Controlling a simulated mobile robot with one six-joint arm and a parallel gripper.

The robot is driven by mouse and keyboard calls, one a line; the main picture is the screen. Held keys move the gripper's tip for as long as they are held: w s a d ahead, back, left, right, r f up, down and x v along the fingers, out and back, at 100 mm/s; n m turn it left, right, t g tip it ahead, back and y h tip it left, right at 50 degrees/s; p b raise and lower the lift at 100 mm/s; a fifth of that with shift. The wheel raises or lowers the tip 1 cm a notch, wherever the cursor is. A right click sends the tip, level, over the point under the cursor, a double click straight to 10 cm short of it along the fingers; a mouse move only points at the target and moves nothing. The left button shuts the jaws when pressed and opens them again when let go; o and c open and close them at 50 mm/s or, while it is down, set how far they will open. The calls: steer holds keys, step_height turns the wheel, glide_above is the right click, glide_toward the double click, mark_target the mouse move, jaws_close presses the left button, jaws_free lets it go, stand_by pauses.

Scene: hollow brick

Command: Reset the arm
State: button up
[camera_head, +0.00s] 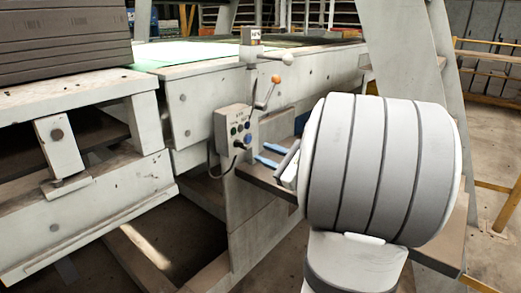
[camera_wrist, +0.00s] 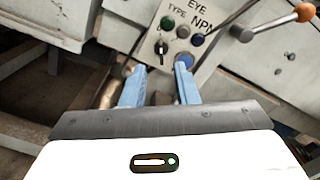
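My gripper (camera_head: 261,152) reaches left from my grey arm in the head view, low in front of a grey control box (camera_head: 235,128). In the wrist view its two blue fingers (camera_wrist: 160,69) stand apart with a gap between them, and I see nothing held there. The control box (camera_wrist: 205,62) fills the top middle of the wrist view, with lettering, coloured buttons and a black selector switch (camera_wrist: 160,47) just beyond the fingertips. I cannot tell for certain whether a fingertip touches the box.
A lever with an orange knob (camera_head: 276,79) stands beside the box; the knob (camera_wrist: 304,12) shows at the wrist view's top right. A pale machine frame (camera_head: 190,105) runs behind. Dark stacked slabs (camera_head: 62,40) sit upper left. A ladder-like support (camera_head: 410,50) rises behind my arm.

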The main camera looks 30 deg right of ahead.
stand_by(0.5)
steer(key=s+a+r+n+g+y+p, duration=0.1)
steer(key=s+a+r+n+g+p, duration=0.15)
steer(key=a+n+g+p, duration=0.35)
steer(key=s+a+r+n+g+y+p, duration=0.1)
steer(key=s+a+r+n+p, duration=0.2)
steer(key=a, duration=0.4)
steer(key=s+a+r+n+g+p, duration=0.1)
steer(key=s+a+n+g+p, duration=0.2)
steer(key=a+p, duration=0.35)
steer(key=s+r+n+g+h+p, duration=0.4)
steer(key=s+r+n+h+p, duration=0.4)
steer(key=r+n+p, duration=0.3)
steer(key=s+n+p, duration=0.1)
steer(key=n+p, duration=0.1)
steer(key=p, duration=0.2)
steer(key=shift+s+a+n+p, duration=0.25)
steer(key=shift+a+n+p, duration=0.05)
steer(key=shift+a+n, duration=0.1)
